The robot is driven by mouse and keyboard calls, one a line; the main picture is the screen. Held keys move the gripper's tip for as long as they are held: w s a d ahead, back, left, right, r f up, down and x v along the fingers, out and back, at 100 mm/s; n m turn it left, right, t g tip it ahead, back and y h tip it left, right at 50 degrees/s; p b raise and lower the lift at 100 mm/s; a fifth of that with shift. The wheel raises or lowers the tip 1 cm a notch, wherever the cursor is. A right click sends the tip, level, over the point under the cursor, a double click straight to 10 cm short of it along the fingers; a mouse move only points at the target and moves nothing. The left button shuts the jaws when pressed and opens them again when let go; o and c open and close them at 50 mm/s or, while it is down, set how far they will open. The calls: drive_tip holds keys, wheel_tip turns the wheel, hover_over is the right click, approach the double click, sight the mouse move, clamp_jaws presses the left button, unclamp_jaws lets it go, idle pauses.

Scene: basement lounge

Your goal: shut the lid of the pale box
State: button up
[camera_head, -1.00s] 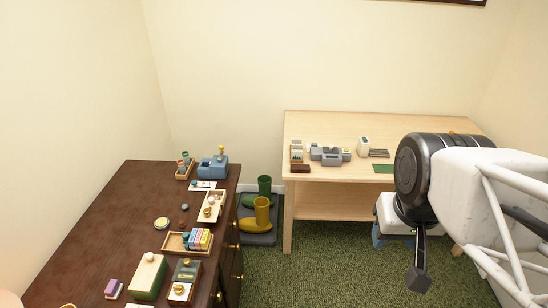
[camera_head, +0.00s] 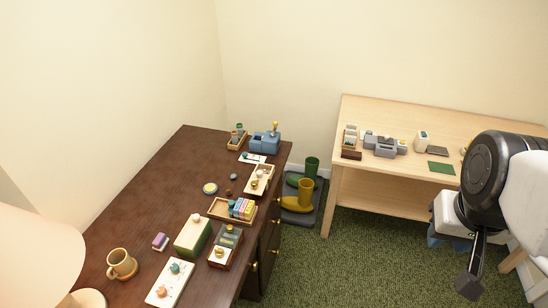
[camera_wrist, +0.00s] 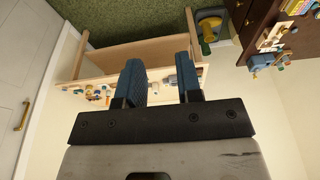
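No box with a clearly raised lid can be made out. On the dark desk in the head view, a green-sided box (camera_head: 191,240) has a cream top with a round knob and looks closed. Farther back on the desk is a pale, shallow wooden box or tray (camera_head: 260,179) with small knobbed parts; I cannot tell whether it has a lid. My gripper (camera_wrist: 159,62) is open and empty in the wrist view, its two blue fingers apart. It is well to the right of the desk and touches none of these things.
The dark desk (camera_head: 150,190) also holds a mug (camera_head: 121,264), a white tray (camera_head: 169,284), a tray of coloured blocks (camera_head: 232,210) and a blue device (camera_head: 264,141). A lamp (camera_head: 35,250) is at left.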

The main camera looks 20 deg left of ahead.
drive_tip(key=shift+w, duration=0.5)
drive_tip(key=c, duration=0.5)
drive_tip(key=w+n, duration=0.1)
drive_tip(key=w, duration=0.3)
drive_tip(key=w+a+f+n+t+h, duration=0.1)
drive_tip(key=w, duration=0.4)
drive_tip(key=w+a+n+t, duration=0.1)
drive_tip(key=w, duration=0.4)
drive_tip(key=shift+a+f+n+h, duration=0.1)
drive_tip(key=shift+f+n+h, duration=0.2)
drive_tip(key=shift+n+h, duration=0.1)
clamp_jaws()
drive_tip(key=w+a+f+n+t+y, duration=0.2)
drive_tip(key=w+a+f+n, duration=0.2)
drive_tip(key=w+a, duration=0.45)
drive_tip(key=w+a+f+n+t+y, duration=0.1)
drive_tip(key=w+a+f+n, duration=0.3)
drive_tip(key=w+a, duration=0.45)
drive_tip(key=a+f+n+g+y, duration=0.1)
drive_tip(key=a+f+n+y, duration=0.1)
drive_tip(key=a+f+n, duration=0.2)
drive_tip(key=w+a+f+n+g+y, duration=0.1)
drive_tip(key=a+f+n+g+y, duration=0.1)
drive_tip(key=a+f, duration=0.8)
drive_tip(key=shift+a+f+n+y, duration=0.4)
drive_tip(key=shift+a+n, duration=0.7)
drive_tip(key=shift+a, duration=1.9)
drive_tip(key=shift+r, duration=0.1)
